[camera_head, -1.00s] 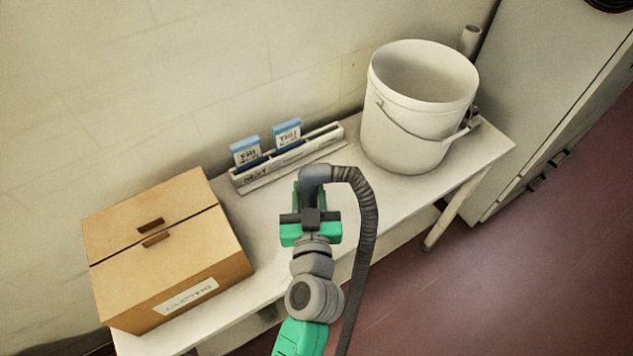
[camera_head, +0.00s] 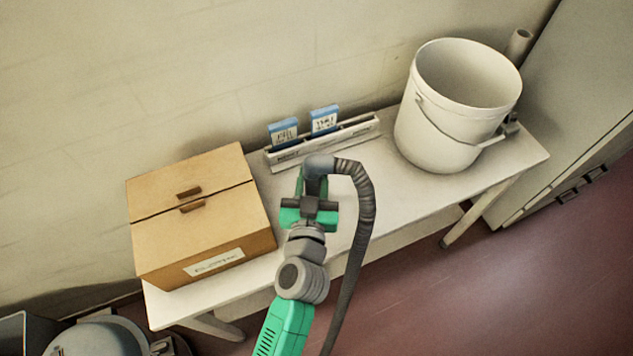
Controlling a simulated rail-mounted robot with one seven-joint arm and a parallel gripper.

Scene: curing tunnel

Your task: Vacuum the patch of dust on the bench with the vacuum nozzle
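My gripper (camera_head: 309,203), with green fingers, is over the middle of the bench (camera_head: 400,208). It is shut on the vacuum nozzle (camera_head: 319,165), whose dark grey elbow shows at the top. A ribbed hose (camera_head: 364,215) runs from the elbow to the right and down past my arm. The nozzle's lower end is hidden behind the gripper, so I cannot tell whether it touches the bench. I cannot make out the patch of dust on the bare white top; my gripper and arm cover part of it.
A closed cardboard box (camera_head: 195,225) stands on the bench's left end. A slotted holder (camera_head: 335,141) with two blue-topped cards (camera_head: 324,121) lies along the wall. A white bucket (camera_head: 445,125) stands at the right. A grey cabinet (camera_head: 580,90) is beyond it. Round grey equipment (camera_head: 100,340) is at lower left.

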